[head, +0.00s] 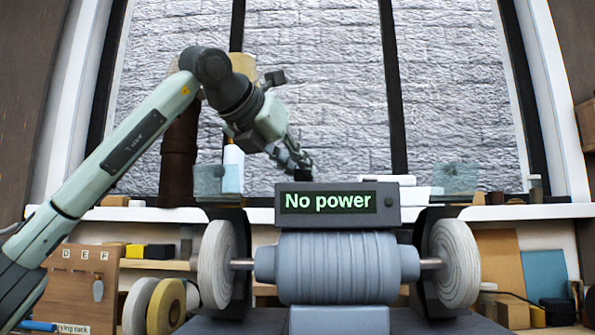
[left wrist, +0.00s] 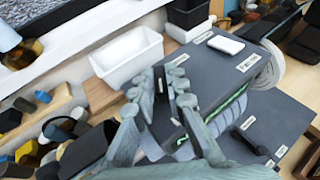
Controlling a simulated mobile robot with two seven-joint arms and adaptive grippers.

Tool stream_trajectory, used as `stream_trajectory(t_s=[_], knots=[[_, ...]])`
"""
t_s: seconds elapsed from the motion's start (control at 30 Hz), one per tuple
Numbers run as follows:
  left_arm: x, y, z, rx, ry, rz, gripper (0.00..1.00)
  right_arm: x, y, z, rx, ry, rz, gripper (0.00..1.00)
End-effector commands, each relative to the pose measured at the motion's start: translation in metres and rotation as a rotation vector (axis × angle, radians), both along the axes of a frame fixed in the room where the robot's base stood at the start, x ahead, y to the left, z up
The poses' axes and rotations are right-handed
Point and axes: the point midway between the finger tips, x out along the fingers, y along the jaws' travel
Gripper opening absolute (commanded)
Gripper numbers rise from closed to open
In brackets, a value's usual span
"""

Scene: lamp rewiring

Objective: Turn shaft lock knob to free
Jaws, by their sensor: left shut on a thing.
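The bench grinder (head: 338,268) stands in front with a grey wheel (head: 216,265) on its left and another (head: 455,262) on its right. Its display box (head: 338,203) reads "No power". My left gripper (head: 297,158) reaches down behind the top of this box and is shut on a small black knob (head: 302,174), which seems to be the shaft lock knob. In the left wrist view the closed fingers (left wrist: 169,82) hide most of the knob, and its turn position cannot be read. A black lever-like part (left wrist: 250,143) sits beside a label lower on the machine. My right gripper is not in view.
A white tray (left wrist: 128,58) and a black bin (left wrist: 188,14) stand close to my left gripper. Clear guards (head: 455,180) rise above the wheels. A rack with hooks (head: 85,280) and spare wheels (head: 140,305) are at the left.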

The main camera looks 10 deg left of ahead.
Motion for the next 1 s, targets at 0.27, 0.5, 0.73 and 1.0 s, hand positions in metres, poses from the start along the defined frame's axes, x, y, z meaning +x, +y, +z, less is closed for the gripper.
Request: stream_trajectory(t_s=[0.27,0.5,0.73,1.0], knots=[[-0.002,-0.005,0.000,0.002,-0.004,0.245,0.00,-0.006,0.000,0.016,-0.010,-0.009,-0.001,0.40],[-0.001,-0.007,0.000,0.000,-0.001,0.410,0.00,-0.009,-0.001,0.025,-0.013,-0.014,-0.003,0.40],[-0.001,-0.008,0.000,0.000,0.000,0.501,0.00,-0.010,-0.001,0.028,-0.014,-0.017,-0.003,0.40],[-0.001,-0.008,0.000,-0.001,0.001,0.539,0.00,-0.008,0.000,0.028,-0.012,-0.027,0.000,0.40]])
